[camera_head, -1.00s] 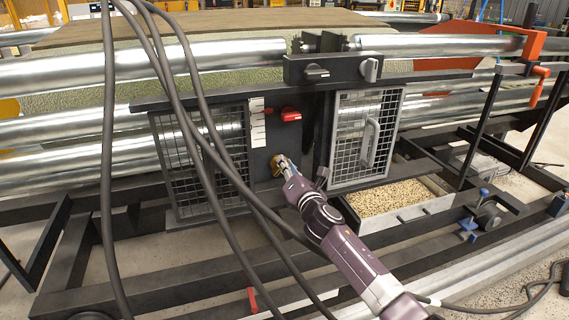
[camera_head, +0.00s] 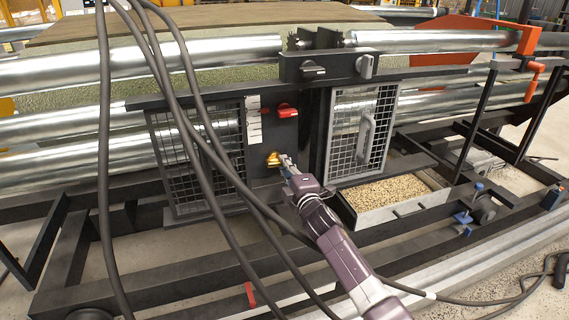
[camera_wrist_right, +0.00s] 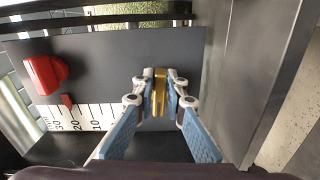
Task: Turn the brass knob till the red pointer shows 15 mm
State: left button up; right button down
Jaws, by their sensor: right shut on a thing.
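The brass knob (camera_head: 273,159) sits low on the dark panel; in the right wrist view the knob (camera_wrist_right: 161,92) is between my fingers. My right gripper (camera_head: 286,163) is shut on it; the blue-padded fingers (camera_wrist_right: 162,100) press its two sides. The white scale (camera_head: 254,120) is on the panel's left edge; in the wrist view the scale (camera_wrist_right: 88,117) shows 30, 20 and 10. The small red pointer (camera_wrist_right: 67,100) stands between 20 and 30, roughly at 25. My left gripper is not in view.
A larger red handle (camera_head: 288,112) is above the knob. Mesh doors (camera_head: 361,135) flank the panel, the right one with a grey handle. A tray of pellets (camera_head: 388,193) is at lower right. Dark cables (camera_head: 190,130) hang across the head view's left.

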jog(key=m, duration=0.2)
jog(key=f+m, duration=0.1)
jog(key=m, duration=0.1)
jog(key=shift+a+m+p, duration=0.15)
jog(key=shift+m+p, duration=0.2)
jog(key=shift+m, duration=0.05)
jog(key=m, duration=0.2)
jog(key=shift+s+a+f+m, duration=0.1)
jog(key=shift+f+m, duration=0.05)
jog(key=shift+m, duration=0.15)
jog(key=m, duration=0.1)
jog(key=m+p, duration=0.1)
jog(key=shift+a+f+m, duration=0.1)
jog(key=shift+a+m, duration=0.1)
jog(key=shift+m, duration=0.2)
jog(key=m, duration=0.3)
jog(key=shift+s+a+f+m, duration=0.15)
jog(key=shift+a+m, duration=0.1)
jog(key=shift+m, duration=0.05)
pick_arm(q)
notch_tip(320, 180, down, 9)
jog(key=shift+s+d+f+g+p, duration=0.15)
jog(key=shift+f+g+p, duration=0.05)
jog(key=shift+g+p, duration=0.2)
pick_arm(e)
jog(key=m, duration=0.4)
jog(key=shift+s+a+m, duration=0.1)
jog(key=shift+a+m, duration=0.2)
jog(key=shift+a, duration=0.05)
